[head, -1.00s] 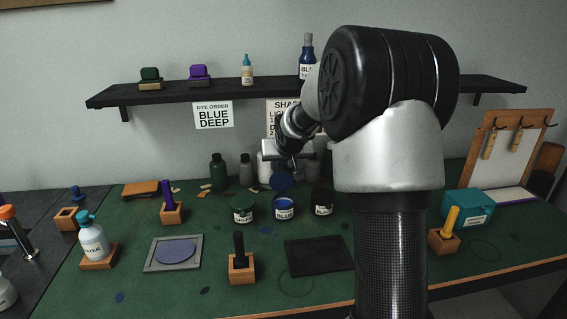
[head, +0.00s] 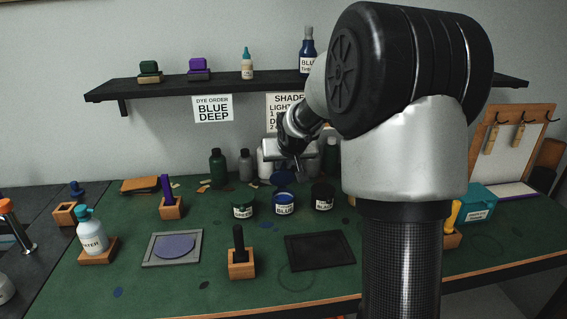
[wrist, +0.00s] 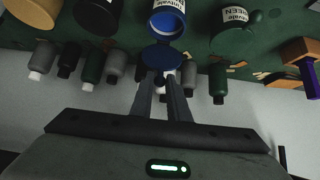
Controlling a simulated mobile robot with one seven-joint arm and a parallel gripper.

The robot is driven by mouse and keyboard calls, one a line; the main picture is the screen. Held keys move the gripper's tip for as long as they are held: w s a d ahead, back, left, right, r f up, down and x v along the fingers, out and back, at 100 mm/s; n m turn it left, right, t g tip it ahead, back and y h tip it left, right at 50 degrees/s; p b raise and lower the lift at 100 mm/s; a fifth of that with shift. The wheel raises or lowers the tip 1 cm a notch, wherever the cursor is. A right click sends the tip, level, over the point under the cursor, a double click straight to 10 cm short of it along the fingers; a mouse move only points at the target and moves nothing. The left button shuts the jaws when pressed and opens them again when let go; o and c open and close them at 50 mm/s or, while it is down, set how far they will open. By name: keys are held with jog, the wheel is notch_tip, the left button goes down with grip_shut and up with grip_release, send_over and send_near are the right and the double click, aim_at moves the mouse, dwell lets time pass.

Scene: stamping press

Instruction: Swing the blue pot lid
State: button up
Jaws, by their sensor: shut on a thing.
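The blue pot (head: 284,206) stands open in the middle of the row of pots on the green table, its blue inside showing. It also shows in the wrist view (wrist: 168,22). Its round blue lid (wrist: 163,57) is swung back behind the pot's rim, and it shows darkly behind the pot in the head view (head: 284,179). My gripper (wrist: 160,80) is shut on the lid at its far edge. In the head view my gripper (head: 297,170) is behind the pot, and its fingertips are hard to make out.
A green pot (head: 243,207) and a black pot (head: 322,197) flank the blue pot closely. Several bottles, including a dark green one (head: 217,168), stand behind near the wall. A shelf (head: 220,88) hangs above. A black pad (head: 320,250) lies in front.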

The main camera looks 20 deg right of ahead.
aim_at(286, 173)
jog(key=shift+s+f, duration=0.1)
jog(key=shift+f, duration=0.05)
jog(key=s, duration=0.1)
jog(key=f+b, duration=0.1)
jog(key=s, duration=0.1)
jog(key=shift+s+a+f+b, duration=0.15)
jog(key=shift+s+a+b, duration=0.15)
jog(key=shift+b, duration=0.1)
jog(key=shift+s+a+f+b, duration=0.2)
jog(key=shift+s+f+b, duration=0.85)
jog(key=shift+s, duration=0.1)
